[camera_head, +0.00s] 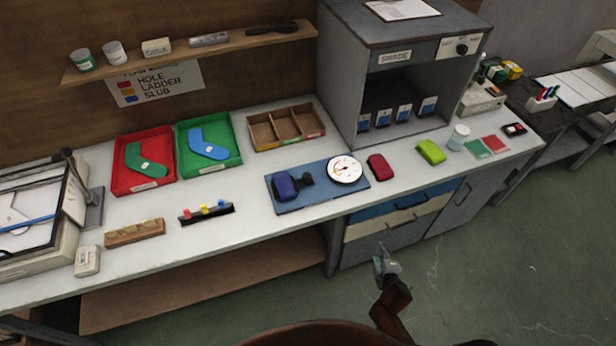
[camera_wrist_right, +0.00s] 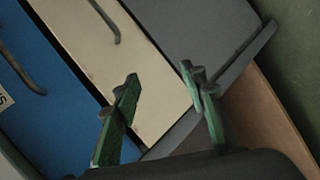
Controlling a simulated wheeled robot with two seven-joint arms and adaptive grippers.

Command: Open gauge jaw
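The gauge has a round white dial (camera_head: 345,169) on a blue base plate (camera_head: 327,197) in the middle of the bench. A dark blue block (camera_head: 285,186) and a small dark part (camera_head: 306,179) sit left of the dial; I cannot tell whether the jaw is open or shut. My right gripper (camera_head: 382,257) is below the bench's front edge, in front of the drawers and apart from the gauge. In the right wrist view its two green fingers (camera_wrist_right: 160,95) stand wide apart with nothing between them. My left gripper is not in view.
A red item (camera_head: 379,167) and a lime green item (camera_head: 432,152) lie right of the gauge. A red tray (camera_head: 119,177) and a green tray (camera_head: 226,161) hold sock shapes. A grey shade cabinet (camera_head: 345,70) stands behind. Drawers (camera_head: 400,219) are below the bench edge.

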